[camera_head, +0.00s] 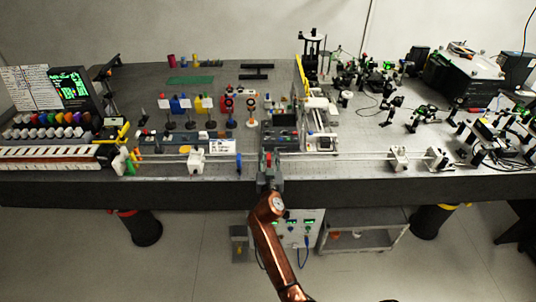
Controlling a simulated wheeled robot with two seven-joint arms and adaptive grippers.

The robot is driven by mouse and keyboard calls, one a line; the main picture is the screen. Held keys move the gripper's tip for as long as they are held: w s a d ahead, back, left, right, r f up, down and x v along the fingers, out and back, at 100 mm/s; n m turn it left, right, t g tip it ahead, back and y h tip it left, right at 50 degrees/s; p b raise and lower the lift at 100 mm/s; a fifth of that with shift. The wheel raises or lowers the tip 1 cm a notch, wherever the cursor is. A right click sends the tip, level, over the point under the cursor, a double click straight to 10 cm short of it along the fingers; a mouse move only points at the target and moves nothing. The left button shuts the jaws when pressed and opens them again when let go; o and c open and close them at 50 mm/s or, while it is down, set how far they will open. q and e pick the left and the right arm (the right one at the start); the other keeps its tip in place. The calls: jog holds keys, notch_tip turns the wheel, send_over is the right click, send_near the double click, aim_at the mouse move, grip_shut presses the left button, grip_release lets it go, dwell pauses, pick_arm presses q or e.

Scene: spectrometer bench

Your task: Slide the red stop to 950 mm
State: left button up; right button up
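The red stop (268,158) shows as a small upright red piece at the long rail (340,156) along the bench's front edge. My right gripper (269,167) reaches in from below at the end of my copper-coloured arm. Its dark fingertips are at the red stop and hide its lower part. The view is too small to show whether the fingers are closed on it or only beside it. The scale marks on the rail are too small to read. My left gripper is not in view.
A blue stop (238,163) stands on the rail just left of my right gripper, with a white carriage (196,160) farther left. White mounts (398,158) stand on the rail at the right. Between the red stop and these mounts the rail looks clear.

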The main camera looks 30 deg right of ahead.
grip_shut()
dwell(0.6)
